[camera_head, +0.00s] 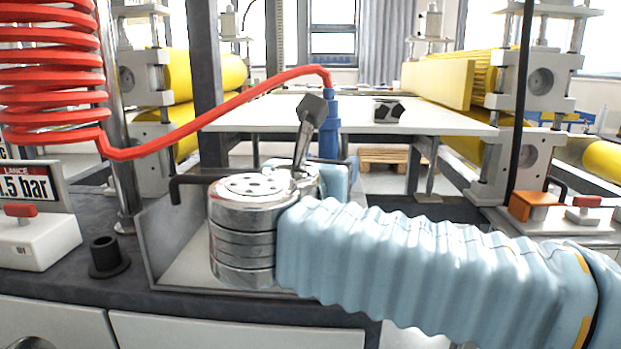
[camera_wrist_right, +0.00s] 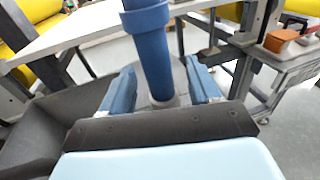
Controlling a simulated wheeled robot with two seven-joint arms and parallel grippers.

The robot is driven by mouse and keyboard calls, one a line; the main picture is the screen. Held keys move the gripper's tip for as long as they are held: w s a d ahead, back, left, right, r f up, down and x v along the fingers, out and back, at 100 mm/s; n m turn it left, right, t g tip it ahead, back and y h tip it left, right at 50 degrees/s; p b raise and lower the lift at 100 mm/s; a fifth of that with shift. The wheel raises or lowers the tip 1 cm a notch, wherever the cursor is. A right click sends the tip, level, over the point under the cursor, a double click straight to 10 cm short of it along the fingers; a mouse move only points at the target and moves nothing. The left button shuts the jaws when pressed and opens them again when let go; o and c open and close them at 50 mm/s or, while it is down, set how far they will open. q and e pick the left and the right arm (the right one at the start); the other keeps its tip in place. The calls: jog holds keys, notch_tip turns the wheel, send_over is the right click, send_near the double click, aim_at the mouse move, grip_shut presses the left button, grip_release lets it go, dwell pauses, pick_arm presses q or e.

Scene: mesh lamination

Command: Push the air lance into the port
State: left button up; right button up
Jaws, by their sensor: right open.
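The air lance (camera_head: 328,135) is a blue upright tube, and a red hose runs from its top to a coil at the left. In the right wrist view the lance (camera_wrist_right: 153,55) passes between my right gripper's two blue-padded fingers (camera_wrist_right: 162,90). The gripper is open, with a gap on each side of the lance. The lance's lower end meets a grey round part (camera_wrist_right: 165,101); I cannot tell whether this is the port or how deep the lance sits. In the head view my right wrist partly hides the fingers. My left gripper is not in view.
A grey metal tray (camera_head: 160,250) lies under my wrist. A black flanged socket (camera_head: 106,257) and a lance pressure box (camera_head: 40,240) stand at the left. A white table (camera_head: 450,122) and yellow rollers (camera_head: 190,72) are behind. An orange-topped control (camera_head: 532,204) is at the right.

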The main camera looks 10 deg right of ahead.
jog(key=v, duration=1.3)
jog(key=shift+r, duration=0.15)
jog(key=shift+s, duration=0.1)
